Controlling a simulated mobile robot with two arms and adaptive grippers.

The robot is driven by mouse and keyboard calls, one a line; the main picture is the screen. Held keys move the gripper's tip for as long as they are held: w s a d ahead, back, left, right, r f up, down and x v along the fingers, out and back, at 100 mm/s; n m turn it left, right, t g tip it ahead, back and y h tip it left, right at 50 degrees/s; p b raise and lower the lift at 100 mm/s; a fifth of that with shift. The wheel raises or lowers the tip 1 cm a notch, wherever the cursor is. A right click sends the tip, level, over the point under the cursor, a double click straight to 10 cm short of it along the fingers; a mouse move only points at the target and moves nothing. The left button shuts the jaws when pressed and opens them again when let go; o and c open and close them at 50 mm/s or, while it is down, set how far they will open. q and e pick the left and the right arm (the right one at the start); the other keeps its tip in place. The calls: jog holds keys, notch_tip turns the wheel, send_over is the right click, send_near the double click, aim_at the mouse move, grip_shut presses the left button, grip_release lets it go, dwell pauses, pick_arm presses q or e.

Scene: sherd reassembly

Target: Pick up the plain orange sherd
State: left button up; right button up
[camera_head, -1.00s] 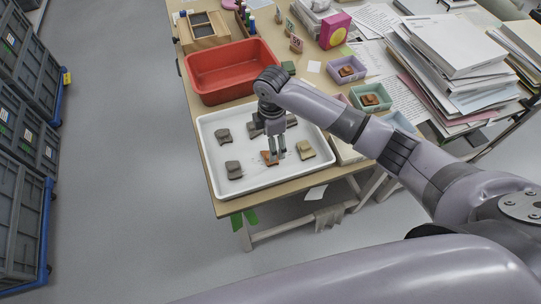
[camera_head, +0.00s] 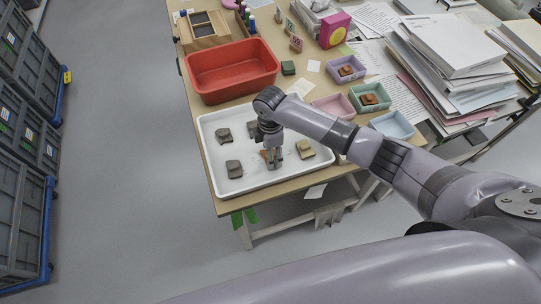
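The plain orange sherd (camera_head: 264,154) lies in the white tray (camera_head: 240,191), toward its front middle. Only a small orange part shows; my gripper hides the rest. My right gripper (camera_head: 273,163) points down into the tray right at this sherd, with its fingers low and a narrow gap between them. I cannot tell whether the fingers touch the sherd or have closed on it. My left gripper is not in view.
Other sherds lie in the tray: grey ones (camera_head: 224,136) (camera_head: 234,169) at the left and a tan one (camera_head: 305,149) at the right. A red bin (camera_head: 232,72) stands behind. Small pastel boxes (camera_head: 333,106) and paper stacks (camera_head: 450,50) are at the right.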

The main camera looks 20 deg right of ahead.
jog(key=c, duration=0.9)
jog(key=shift+r, duration=0.1)
